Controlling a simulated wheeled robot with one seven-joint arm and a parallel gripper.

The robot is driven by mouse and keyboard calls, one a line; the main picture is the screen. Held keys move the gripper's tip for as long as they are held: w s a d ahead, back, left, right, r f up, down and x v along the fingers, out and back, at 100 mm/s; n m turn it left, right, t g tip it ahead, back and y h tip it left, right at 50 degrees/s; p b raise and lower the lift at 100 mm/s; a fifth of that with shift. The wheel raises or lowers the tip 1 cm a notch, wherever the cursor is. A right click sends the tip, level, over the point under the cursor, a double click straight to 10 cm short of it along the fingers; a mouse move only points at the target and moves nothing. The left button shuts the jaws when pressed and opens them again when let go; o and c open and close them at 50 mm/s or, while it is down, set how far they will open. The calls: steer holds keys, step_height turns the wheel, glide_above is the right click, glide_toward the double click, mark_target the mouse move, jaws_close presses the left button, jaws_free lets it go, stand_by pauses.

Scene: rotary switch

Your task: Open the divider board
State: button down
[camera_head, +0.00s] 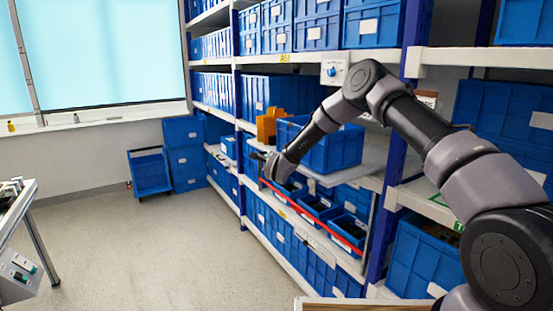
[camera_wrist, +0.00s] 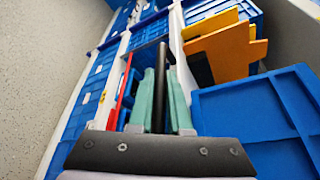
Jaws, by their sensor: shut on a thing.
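My gripper (camera_head: 264,163) reaches down to the front of the middle shelf in the head view. In the wrist view its two green fingers (camera_wrist: 161,100) are shut on a thin dark bar (camera_wrist: 161,62) that runs between them. This bar looks like an edge of the divider board, but I cannot tell for certain. A long red strip (camera_head: 312,217) runs along the shelf front below my gripper; it also shows left of the fingers in the wrist view (camera_wrist: 123,92). My arm hides part of the shelf.
A large blue bin (camera_head: 335,150) stands on the shelf right of my gripper, with orange boards (camera_head: 268,124) behind it. Small blue bins (camera_head: 346,232) sit behind the red strip.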

steer(key=shift+s+a+f, duration=0.1)
steer(key=shift+s+a, duration=0.5)
steer(key=shift+a, duration=0.15)
steer(key=shift+s+a, duration=0.55)
steer(key=shift+a, duration=0.2)
steer(key=c, duration=0.9)
jaws_free()
steer(key=shift+o, duration=0.2)
steer(key=v, duration=1)
steer(key=shift+s+d, duration=0.15)
steer(key=shift+s, duration=0.15)
